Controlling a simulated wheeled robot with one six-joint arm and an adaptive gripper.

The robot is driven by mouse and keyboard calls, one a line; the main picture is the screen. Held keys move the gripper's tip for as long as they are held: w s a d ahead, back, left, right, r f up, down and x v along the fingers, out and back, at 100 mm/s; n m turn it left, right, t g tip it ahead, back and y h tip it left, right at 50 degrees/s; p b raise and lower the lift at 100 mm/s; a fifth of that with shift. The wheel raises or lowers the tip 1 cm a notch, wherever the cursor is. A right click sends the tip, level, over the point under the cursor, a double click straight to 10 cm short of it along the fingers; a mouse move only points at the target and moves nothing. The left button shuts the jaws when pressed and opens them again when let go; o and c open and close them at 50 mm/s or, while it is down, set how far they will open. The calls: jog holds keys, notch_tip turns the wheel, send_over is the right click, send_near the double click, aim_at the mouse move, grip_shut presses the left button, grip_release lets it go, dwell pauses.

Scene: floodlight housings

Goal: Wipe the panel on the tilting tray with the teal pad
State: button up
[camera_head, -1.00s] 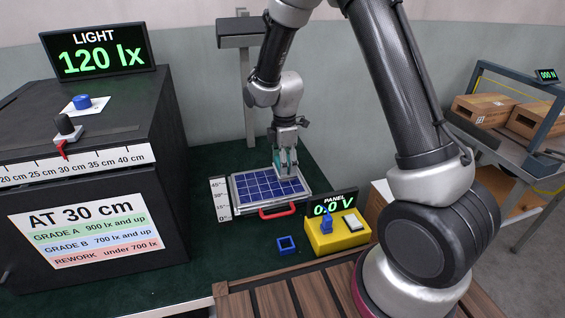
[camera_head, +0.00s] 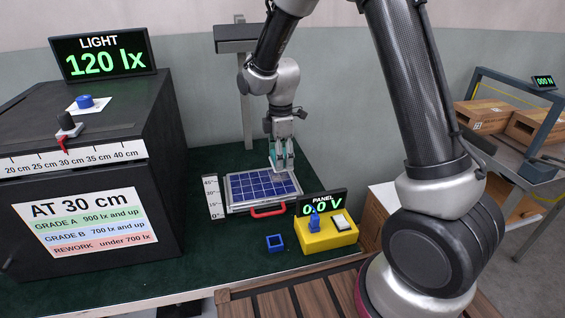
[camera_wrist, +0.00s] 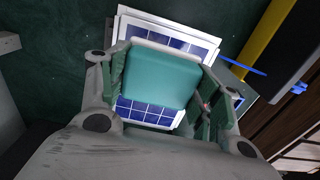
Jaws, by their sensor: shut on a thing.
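The blue solar panel (camera_head: 260,187) lies on the pale tilting tray (camera_head: 236,208), which looks flat on the green table and has a red handle (camera_head: 268,211) at its front. My gripper (camera_head: 282,165) is over the panel's back right part, pointing down. In the wrist view my gripper (camera_wrist: 165,90) is shut on the teal pad (camera_wrist: 162,78), with a finger on each side of it. The pad covers the middle of the panel (camera_wrist: 150,112) in that view. I cannot tell whether the pad touches the panel.
A yellow box (camera_head: 328,236) with a blue switch and a display reading 0.0 V stands right of the tray. A small blue square frame (camera_head: 275,243) lies in front. A black light box (camera_head: 85,180) stands left, beside an angle scale (camera_head: 212,197). A lamp post rises behind.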

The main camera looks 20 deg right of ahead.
jog(key=shift+r, duration=1.3)
